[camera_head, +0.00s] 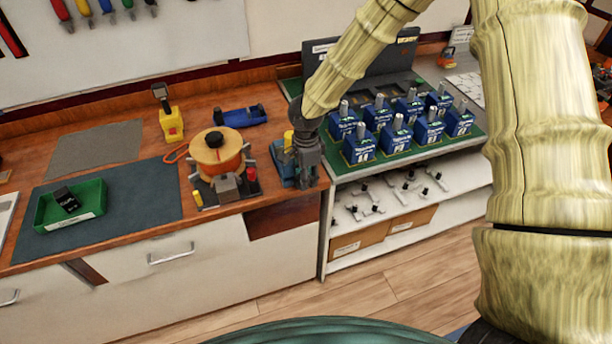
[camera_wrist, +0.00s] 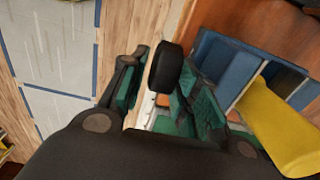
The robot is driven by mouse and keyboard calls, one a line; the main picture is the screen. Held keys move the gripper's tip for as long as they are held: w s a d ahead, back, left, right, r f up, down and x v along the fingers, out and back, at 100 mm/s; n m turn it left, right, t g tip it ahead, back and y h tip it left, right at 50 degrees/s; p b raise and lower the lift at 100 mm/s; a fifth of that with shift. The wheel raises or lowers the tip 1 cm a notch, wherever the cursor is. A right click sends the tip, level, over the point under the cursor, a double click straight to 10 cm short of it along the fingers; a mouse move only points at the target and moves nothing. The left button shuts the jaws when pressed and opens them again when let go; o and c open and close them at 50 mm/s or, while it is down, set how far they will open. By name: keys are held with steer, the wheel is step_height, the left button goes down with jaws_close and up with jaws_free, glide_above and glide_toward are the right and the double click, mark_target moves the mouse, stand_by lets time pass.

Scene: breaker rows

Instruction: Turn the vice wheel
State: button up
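The blue vice (camera_head: 281,166) sits at the right end of the wooden bench, by its front edge. My gripper (camera_head: 309,180) points down beside it and covers much of it in the head view. In the wrist view, blue parts of the vice (camera_wrist: 226,66) show at the upper right. A dark round wheel (camera_wrist: 165,68) shows between the fingertips of my gripper (camera_wrist: 158,82). The fingers are apart, and the wheel looks nearer the right finger. A gap shows at the left finger; contact at the right finger is unclear. The wheel is hidden in the head view.
A yellow piece (camera_wrist: 280,125) stands close to the gripper. An orange spool (camera_head: 217,152) stands left on the bench. Rows of blue breakers (camera_head: 396,136) stand on the green board to the right, above a shelf of small parts. Open floor (camera_head: 400,285) lies in front.

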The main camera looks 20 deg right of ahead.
mark_target(309, 175)
jaws_close()
steer(key=shift+y+p, duration=0.3)
steer(key=shift+p, duration=0.4)
steer(key=o, duration=0.5)
jaws_free()
steer(key=shift+f, duration=0.1)
steer(key=r, duration=1.2)
steer(key=shift+d, duration=0.4)
steer(key=shift+w, duration=0.1)
